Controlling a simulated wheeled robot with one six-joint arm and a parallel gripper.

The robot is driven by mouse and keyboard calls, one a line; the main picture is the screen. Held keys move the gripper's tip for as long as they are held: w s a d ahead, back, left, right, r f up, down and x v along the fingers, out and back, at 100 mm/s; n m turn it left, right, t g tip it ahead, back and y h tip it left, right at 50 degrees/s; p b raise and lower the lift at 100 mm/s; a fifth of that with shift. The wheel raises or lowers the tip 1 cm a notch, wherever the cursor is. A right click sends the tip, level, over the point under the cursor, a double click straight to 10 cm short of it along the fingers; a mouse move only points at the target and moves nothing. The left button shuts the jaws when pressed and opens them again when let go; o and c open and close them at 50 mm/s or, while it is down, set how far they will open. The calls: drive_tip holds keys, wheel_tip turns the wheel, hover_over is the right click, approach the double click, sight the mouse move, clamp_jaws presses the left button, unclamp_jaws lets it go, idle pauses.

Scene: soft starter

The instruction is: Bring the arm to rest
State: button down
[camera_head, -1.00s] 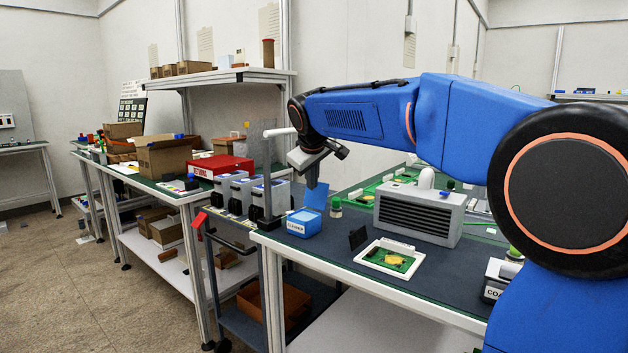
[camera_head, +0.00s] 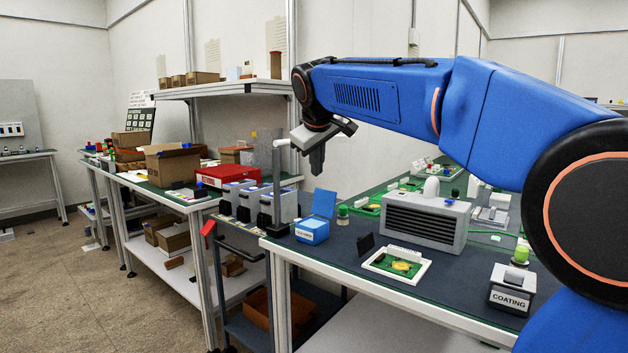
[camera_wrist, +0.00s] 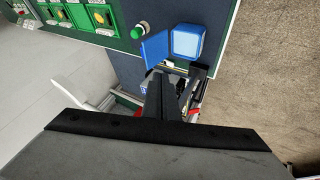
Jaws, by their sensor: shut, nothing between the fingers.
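My arm, blue with black joints, reaches from the right edge across the upper part of the head view. My gripper (camera_head: 317,160) hangs at its end, pointing down, above the far left corner of the workbench (camera_head: 365,305). It is shut and empty, clear of the bench surface. In the wrist view my gripper (camera_wrist: 165,88) shows as a dark shape in the middle, partly in front of the bench edge. An open blue box (camera_head: 312,231) with its lid raised stands on the bench below my gripper; it also shows in the wrist view (camera_wrist: 187,42).
A grey vented unit (camera_head: 425,220), a white-framed green board (camera_head: 396,265), a small green-capped jar (camera_head: 343,216) and a box marked COATING (camera_head: 511,288) stand on the bench. Several grey units (camera_head: 279,205) stand left of it. A red box (camera_head: 227,175) lies beyond.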

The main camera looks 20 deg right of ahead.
drive_tip(key=s+d+f+m+g, duration=0.1)
drive_tip(key=s+d+f, duration=0.1)
drive_tip(key=s+f, duration=0.6)
drive_tip(key=s+d+f+m, duration=0.1)
drive_tip(key=s+d+f, duration=0.15)
drive_tip(key=s, duration=0.85)
drive_tip(key=s+f+m+g+y, duration=0.1)
drive_tip(key=s+f+m+y, duration=0.1)
drive_tip(key=s+f, duration=1.8)
wheel_tip(320, 180, down, 2)
drive_tip(key=shift+s+d+f+m+g, duration=0.15)
drive_tip(key=shift+d+m+g, duration=0.2)
drive_tip(key=shift+m, duration=0.55)
